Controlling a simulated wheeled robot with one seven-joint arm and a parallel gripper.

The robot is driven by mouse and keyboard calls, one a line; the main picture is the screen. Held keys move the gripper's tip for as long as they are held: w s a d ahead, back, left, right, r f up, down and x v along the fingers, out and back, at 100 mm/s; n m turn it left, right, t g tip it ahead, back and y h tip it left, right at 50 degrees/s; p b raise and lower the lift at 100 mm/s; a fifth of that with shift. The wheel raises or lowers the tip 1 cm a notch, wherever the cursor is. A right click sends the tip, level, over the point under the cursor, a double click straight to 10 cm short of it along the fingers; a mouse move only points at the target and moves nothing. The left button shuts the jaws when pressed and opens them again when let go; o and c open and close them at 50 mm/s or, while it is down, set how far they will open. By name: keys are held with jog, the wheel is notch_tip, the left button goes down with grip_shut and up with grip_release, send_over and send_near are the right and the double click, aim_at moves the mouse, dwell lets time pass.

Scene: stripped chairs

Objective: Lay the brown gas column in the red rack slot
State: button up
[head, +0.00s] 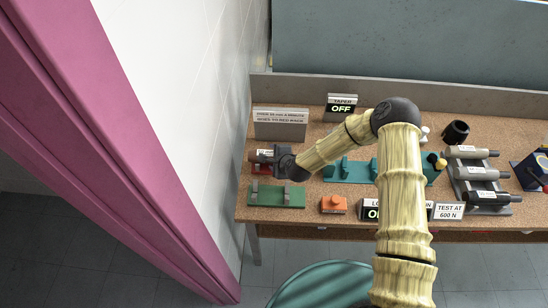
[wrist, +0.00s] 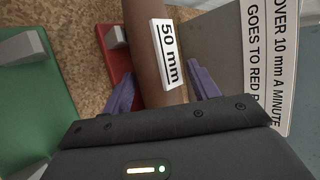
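The brown gas column (head: 264,155) lies at the left end of the bench, over the red rack (head: 261,169). In the wrist view the brown column (wrist: 147,40) bears a "50 mm" label and runs between my fingers; its near end is hidden by my gripper body. The red rack (wrist: 113,58) shows beside and under it, with a grey support. My gripper (head: 284,160) is at the column's right end. In the wrist view my gripper (wrist: 162,82) has its purple fingers apart, with narrow gaps beside the column. Whether the column rests fully in the slot is hard to tell.
A sign (head: 280,124) about the red rack stands close behind the column. An empty green rack (head: 276,196) is in front. A wall bounds the left.

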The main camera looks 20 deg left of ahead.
jog(key=shift+o, duration=0.7)
jog(key=shift+f, duration=0.1)
jog(key=shift+s+d, duration=0.1)
jog(key=shift+d, duration=0.05)
jog(key=b+v, duration=0.3)
jog(key=v, duration=1.4)
jog(key=s+d+r+n+g+h, duration=0.1)
jog(key=s+d+r+n+h, duration=0.1)
jog(key=d, duration=0.6)
jog(key=s+d+r+n+g+h, duration=0.2)
jog(key=s+d+r+n, duration=0.3)
jog(key=d+r+n, duration=0.1)
jog(key=s+d+r+n+g+h, duration=0.1)
jog(key=s+d+r+n+h, duration=0.1)
jog(key=d, duration=0.8)
notch_tip(320, 180, up, 3)
jog(key=s+n, duration=0.1)
jog(key=n, duration=0.2)
jog(key=shift+s+d+f+h, duration=0.2)
jog(key=shift+s+d+h, duration=0.05)
jog(key=shift+s+h, duration=0.15)
